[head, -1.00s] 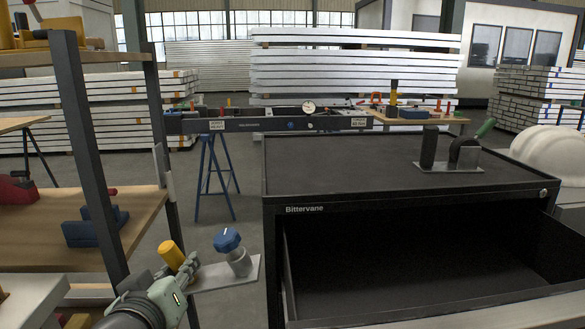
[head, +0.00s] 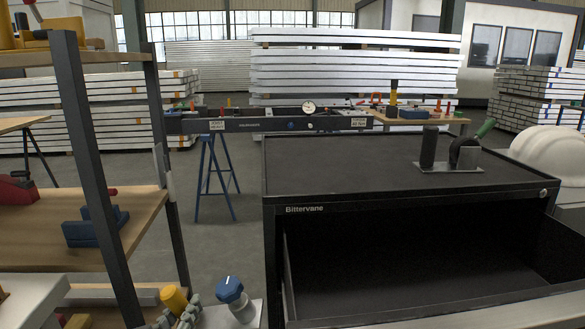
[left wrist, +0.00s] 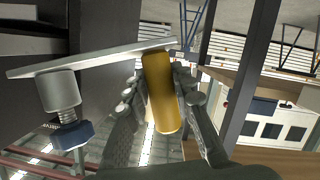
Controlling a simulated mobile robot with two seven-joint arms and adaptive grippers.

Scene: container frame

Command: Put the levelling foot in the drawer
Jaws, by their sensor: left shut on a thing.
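The levelling foot (head: 231,290) is a flat metal plate with a yellow post and a grey stub with a threaded stem and blue knob. In the head view it is at the bottom edge, left of the cabinet, partly cut off. My left gripper (head: 183,317) is shut on its yellow post. The left wrist view shows the fingers (left wrist: 163,105) on both sides of the yellow post, with the plate (left wrist: 110,58) and blue knob (left wrist: 73,135) to the left. The drawer (head: 430,262) of the black cabinet is open and looks empty. My right gripper is not in view.
The cabinet top (head: 350,168) carries a plate-mounted tool (head: 448,165) with a black post and green handle. A shelf rack (head: 95,170) with a dark upright stands at the left. A white helmet (head: 545,150) is at the right. Open floor lies between rack and cabinet.

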